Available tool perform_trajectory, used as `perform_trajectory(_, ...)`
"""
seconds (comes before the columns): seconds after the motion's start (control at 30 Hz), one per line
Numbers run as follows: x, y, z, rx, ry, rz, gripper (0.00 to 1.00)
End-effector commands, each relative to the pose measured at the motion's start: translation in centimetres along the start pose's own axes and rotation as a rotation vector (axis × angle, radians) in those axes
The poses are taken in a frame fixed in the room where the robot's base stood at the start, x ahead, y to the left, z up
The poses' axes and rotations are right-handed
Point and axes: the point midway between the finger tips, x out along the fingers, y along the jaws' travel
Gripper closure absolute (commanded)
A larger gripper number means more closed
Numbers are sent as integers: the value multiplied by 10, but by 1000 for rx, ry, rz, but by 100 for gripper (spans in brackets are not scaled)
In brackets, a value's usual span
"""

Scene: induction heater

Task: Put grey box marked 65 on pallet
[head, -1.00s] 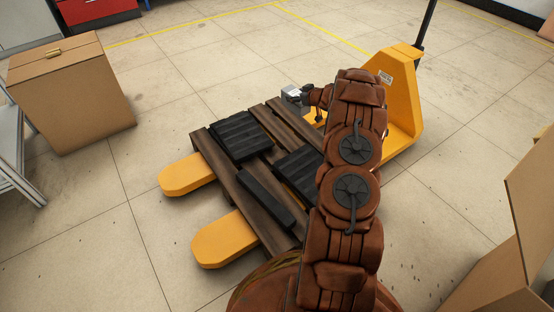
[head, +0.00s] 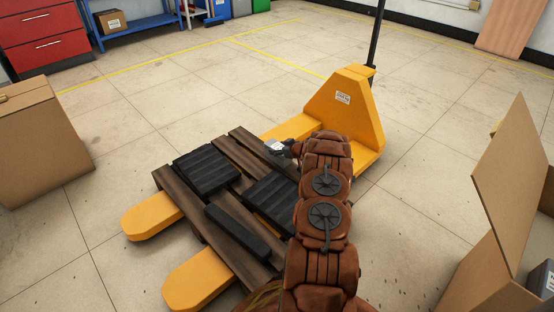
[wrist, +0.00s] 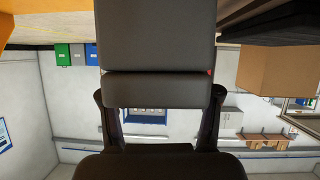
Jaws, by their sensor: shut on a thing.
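My gripper (head: 285,148) is shut on a small grey box (head: 274,146), whose light top shows in the head view. In the wrist view the grey box (wrist: 157,35) fills the upper middle, between the fingers of my gripper (wrist: 160,98). No number on it can be read. The wooden pallet (head: 180,196) lies on the forks of a yellow pallet jack (head: 347,110). The held box is at the pallet's far side, near the jack's body. I cannot tell whether it touches the planks. My arm hides part of the pallet's right side.
Black flat boxes (head: 207,172) and a narrow black piece (head: 238,232) lie on the pallet. An open cardboard box (head: 490,255) at right holds a grey box (head: 543,278). A closed carton (head: 40,145) stands at left. The floor behind the jack is clear.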

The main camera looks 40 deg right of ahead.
Motion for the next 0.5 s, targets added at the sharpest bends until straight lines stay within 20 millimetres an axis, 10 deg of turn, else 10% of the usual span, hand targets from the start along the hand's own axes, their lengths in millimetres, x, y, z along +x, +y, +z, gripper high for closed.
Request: perform_trajectory(0.5, 17, -1, 30, -2, 3, 2, 100)
